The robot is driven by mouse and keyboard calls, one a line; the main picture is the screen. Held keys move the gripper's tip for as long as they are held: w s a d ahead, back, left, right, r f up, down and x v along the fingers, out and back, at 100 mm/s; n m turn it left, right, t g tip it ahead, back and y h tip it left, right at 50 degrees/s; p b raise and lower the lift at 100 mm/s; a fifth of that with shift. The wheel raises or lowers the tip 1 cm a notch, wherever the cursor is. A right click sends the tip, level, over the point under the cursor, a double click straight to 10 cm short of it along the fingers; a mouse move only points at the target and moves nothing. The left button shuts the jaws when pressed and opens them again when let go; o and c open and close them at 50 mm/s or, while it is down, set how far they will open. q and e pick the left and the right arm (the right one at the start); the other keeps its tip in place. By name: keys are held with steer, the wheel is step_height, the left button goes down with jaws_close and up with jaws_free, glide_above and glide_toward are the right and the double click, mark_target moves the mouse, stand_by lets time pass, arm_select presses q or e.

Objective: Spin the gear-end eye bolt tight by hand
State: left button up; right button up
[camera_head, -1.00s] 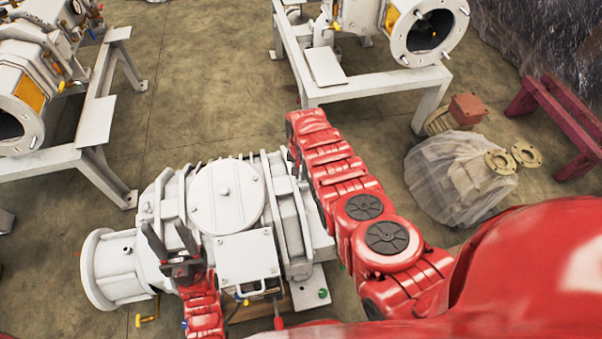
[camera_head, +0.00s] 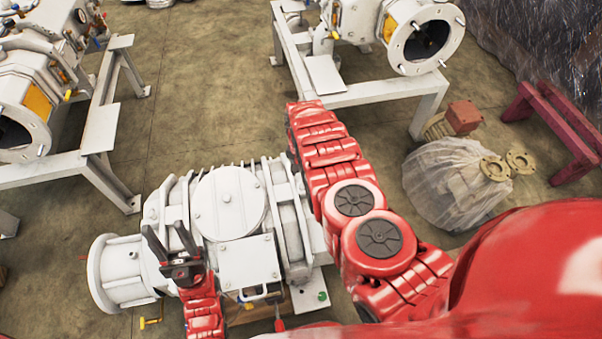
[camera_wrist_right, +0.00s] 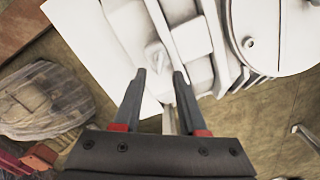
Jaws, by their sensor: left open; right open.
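The white screw vacuum pump (camera_head: 230,203) lies across the lower middle of the head view, with a round flange at its left end. My left gripper (camera_head: 164,232) is open, fingers up, in front of the pump's left part. Contact cannot be told. My right arm reaches over the pump's right end, and its gripper is hidden in the head view. In the right wrist view my right gripper (camera_wrist_right: 160,76) is open over the white casing. A small pale raised piece (camera_wrist_right: 156,56) lies just beyond and between its fingertips. I cannot tell whether this is the eye bolt.
White stands (camera_head: 100,128) with machines stand at the upper left and top right (camera_head: 430,105). A plastic-wrapped unit (camera_head: 450,185) and a dark red trestle (camera_head: 545,125) are at the right. The floor behind the pump is clear.

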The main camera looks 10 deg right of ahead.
mark_target(301, 180)
step_height(301, 180, up, 11)
stand_by(0.4)
steer(key=shift+r, duration=0.1)
stand_by(0.3)
